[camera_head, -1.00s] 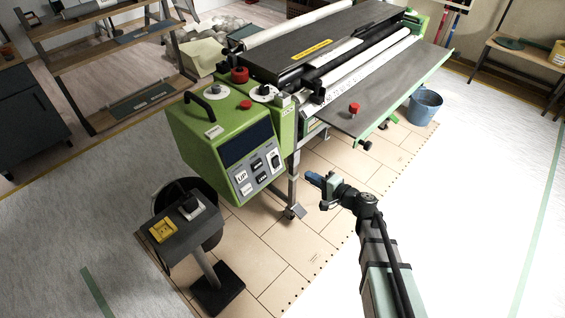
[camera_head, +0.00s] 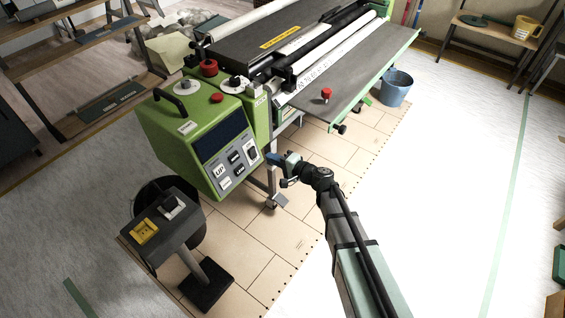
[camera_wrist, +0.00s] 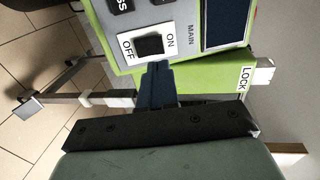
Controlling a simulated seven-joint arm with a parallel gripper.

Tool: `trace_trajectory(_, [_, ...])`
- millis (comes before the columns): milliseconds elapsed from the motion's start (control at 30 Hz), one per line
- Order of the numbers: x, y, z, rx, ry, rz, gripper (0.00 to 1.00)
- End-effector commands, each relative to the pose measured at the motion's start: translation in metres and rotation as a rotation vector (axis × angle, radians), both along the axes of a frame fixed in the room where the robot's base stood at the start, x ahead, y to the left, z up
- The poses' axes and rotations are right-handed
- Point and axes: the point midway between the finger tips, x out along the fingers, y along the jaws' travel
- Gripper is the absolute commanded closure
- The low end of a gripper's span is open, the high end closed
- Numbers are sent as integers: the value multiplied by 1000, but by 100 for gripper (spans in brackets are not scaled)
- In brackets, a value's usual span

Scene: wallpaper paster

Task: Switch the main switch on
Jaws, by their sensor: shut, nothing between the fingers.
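The main switch is a black rocker (camera_wrist: 149,45) on a white plate marked ON and OFF, beside the word MAIN. It also shows at the right edge of the control panel in the head view (camera_head: 252,152), on the green control box (camera_head: 172,139). In the wrist view ON is to the right of the rocker and OFF to the left. I cannot tell which way it is tipped. My gripper (camera_head: 269,157) is shut and empty, its blue fingertips (camera_wrist: 154,68) just short of the switch. I cannot tell whether they touch the plate.
The pasting machine's grey table (camera_head: 340,85) with a red knob (camera_head: 326,94) extends behind my gripper. A black stand (camera_head: 165,226) with a yellow switch is at the lower left. A blue bucket (camera_head: 396,90) stands under the table's far end.

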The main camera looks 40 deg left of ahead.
Motion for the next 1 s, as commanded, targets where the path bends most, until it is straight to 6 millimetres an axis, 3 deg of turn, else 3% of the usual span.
trace_trajectory(100, [1, 23, -5, 0, 0, 3, 100])
trace_trajectory(400, [1, 58, -11, 0, 0, 0, 100])
trace_trajectory(1000, [0, 70, -11, 0, 0, 1, 100])
